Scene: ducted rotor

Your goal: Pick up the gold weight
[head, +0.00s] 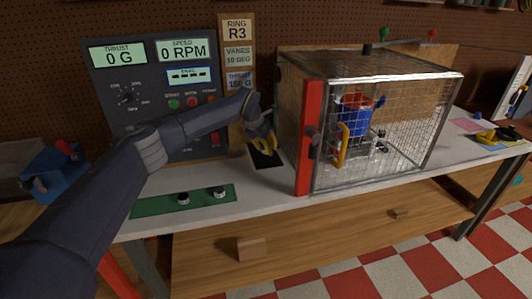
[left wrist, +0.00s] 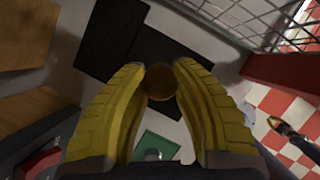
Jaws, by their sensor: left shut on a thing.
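The gold weight (left wrist: 160,82) shows in the left wrist view as a round brownish-gold disc between my left fingertips. My left gripper (left wrist: 161,73), with yellow ribbed fingers, is shut on it. In the head view my left gripper (head: 264,139) is over a black pad (head: 268,160) on the bench, just left of the cage. The weight is hard to make out there behind the fingers. I cannot tell how far it is above the pad.
A wire-mesh cage (head: 385,150) with a red post (head: 310,140) stands close to the right of the gripper. The control panel (head: 155,95) is behind my arm. A green mat (head: 150,206) with two small dark weights lies in front. The bench strip between them is clear.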

